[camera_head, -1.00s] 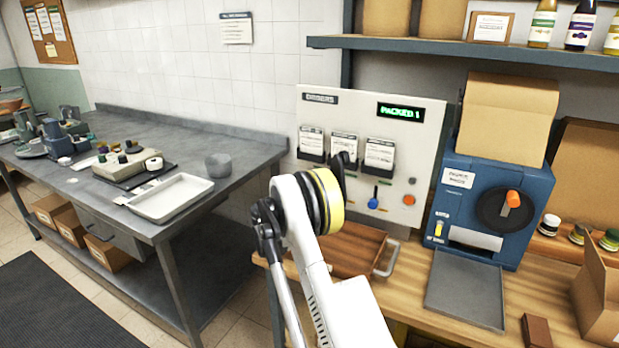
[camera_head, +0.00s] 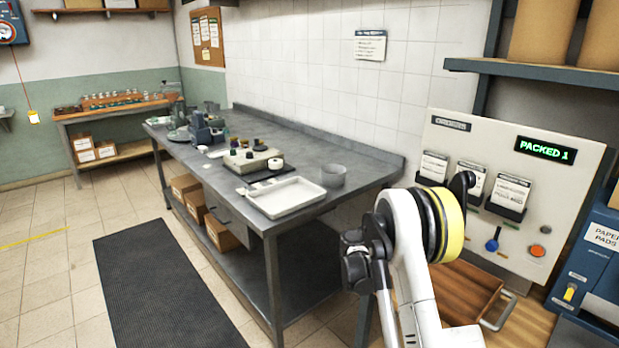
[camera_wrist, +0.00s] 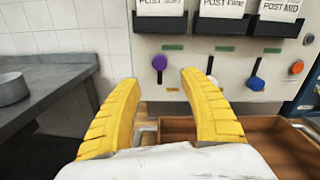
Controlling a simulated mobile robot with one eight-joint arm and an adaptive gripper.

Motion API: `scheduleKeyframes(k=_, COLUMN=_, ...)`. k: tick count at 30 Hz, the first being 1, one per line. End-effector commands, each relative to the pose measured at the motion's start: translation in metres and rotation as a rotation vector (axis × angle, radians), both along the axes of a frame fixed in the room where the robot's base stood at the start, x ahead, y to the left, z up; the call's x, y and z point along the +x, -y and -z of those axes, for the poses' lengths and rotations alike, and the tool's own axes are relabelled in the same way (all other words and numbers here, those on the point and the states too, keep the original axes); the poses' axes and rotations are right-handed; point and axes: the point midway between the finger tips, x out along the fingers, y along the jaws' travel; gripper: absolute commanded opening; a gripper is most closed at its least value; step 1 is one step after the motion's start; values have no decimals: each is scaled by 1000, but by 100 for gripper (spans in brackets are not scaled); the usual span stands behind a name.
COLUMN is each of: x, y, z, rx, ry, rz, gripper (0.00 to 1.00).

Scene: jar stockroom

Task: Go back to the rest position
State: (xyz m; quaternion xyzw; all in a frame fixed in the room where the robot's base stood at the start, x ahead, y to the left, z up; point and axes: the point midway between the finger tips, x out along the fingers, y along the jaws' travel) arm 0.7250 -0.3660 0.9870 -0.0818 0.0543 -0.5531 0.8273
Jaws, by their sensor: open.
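My gripper (camera_wrist: 160,115) shows in the wrist view as two yellow ribbed fingers, spread apart with nothing between them. It points at the white orders panel (camera_head: 500,160), in front of its knobs and above a wooden tray (camera_wrist: 180,128). In the wrist view a purple knob (camera_wrist: 159,62) and a blue knob (camera_wrist: 256,83) show on the panel beyond the fingers. In the head view my arm hides the fingers and part of the panel.
A grey metal table (camera_head: 365,165) stands left of the panel, with a white tray (camera_head: 286,207) and a grey bowl (camera_head: 333,174) on it. A blue paper pads machine (camera_head: 590,270) is at the right edge. The floor by the dark mat (camera_head: 165,285) is clear.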

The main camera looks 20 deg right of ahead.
Motion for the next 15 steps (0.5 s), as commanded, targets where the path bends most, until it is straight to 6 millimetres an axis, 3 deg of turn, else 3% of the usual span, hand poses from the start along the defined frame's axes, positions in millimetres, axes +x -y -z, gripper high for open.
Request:
scheduleKeyframes(k=4, x=-2, y=-4, z=-7, rx=36, ry=32, rz=-4, gripper=52)
scheduleKeyframes(k=8, x=-11, y=-20, z=-31, rx=187, ry=162, rz=-14, gripper=52)
scheduleKeyframes(k=15, x=-66, y=-85, z=-80, rx=672, ry=561, rz=36, gripper=52)
